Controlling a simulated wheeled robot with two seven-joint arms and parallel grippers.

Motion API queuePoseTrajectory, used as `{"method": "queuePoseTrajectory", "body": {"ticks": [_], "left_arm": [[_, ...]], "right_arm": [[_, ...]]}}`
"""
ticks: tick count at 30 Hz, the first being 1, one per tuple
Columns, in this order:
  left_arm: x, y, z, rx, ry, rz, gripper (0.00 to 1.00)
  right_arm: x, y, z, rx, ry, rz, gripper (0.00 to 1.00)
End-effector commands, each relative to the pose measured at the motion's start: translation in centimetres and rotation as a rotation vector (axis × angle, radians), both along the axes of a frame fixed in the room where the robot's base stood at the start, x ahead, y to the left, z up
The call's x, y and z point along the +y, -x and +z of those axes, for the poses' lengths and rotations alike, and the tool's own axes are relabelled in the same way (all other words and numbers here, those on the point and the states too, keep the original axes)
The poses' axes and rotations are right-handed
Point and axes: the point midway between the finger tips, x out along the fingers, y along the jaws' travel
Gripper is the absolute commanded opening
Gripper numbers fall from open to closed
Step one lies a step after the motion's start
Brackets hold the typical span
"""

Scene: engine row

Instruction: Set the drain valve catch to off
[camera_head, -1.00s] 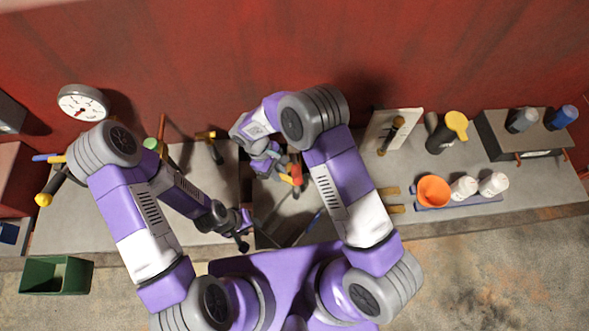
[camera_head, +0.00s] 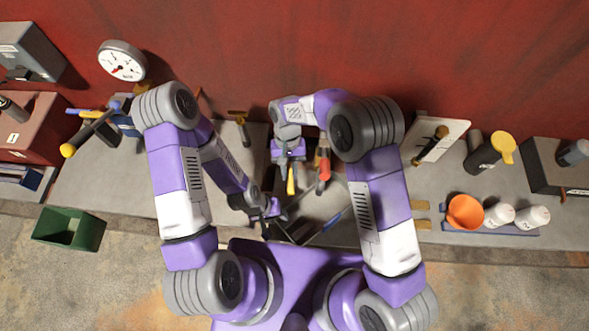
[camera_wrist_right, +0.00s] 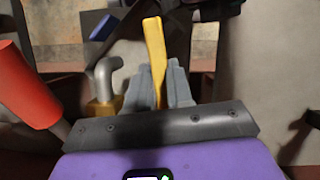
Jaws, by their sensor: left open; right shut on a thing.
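A yellow lever (camera_head: 291,181) shows below my right gripper (camera_head: 289,158) in the head view. In the right wrist view the lever (camera_wrist_right: 157,50) stands between the grey fingers of the right gripper (camera_wrist_right: 158,85), which is shut on it. I take this lever as the drain valve catch; no label shows. Its pivot and off mark are hidden or too small to tell. My left gripper (camera_head: 268,213) is open, lower and left of the lever, with nothing seen in it.
A red handle (camera_head: 324,168) stands close right of the lever and also shows in the right wrist view (camera_wrist_right: 28,85). A bent grey pipe (camera_wrist_right: 106,78) is beside the fingers. An orange bowl (camera_head: 465,212) and white bottles (camera_head: 497,215) stand farther right.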

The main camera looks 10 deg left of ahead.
Motion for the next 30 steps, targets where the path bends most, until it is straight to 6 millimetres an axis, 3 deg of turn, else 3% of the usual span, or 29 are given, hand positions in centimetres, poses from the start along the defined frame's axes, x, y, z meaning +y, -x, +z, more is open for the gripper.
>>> {"method": "queuePoseTrajectory", "body": {"ticks": [10,27,28,30], "left_arm": [[0.0,0.0,-0.3,0.0,0.0,0.0,0.43],[-0.01,0.0,-0.33,0.0,0.0,0.0,0.43],[-0.01,0.0,-0.33,0.0,0.0,0.0,0.43],[-0.01,0.0,-0.33,0.0,0.0,0.0,0.43]], "right_arm": [[0.92,0.02,0.15,-0.003,-0.003,-0.148,0.0],[1.15,-0.03,0.17,-0.005,-0.004,-0.181,0.0],[1.15,-0.03,0.17,-0.005,-0.004,-0.181,0.24],[1.15,-0.03,0.16,-0.004,-0.004,-0.18,0.34]]}}
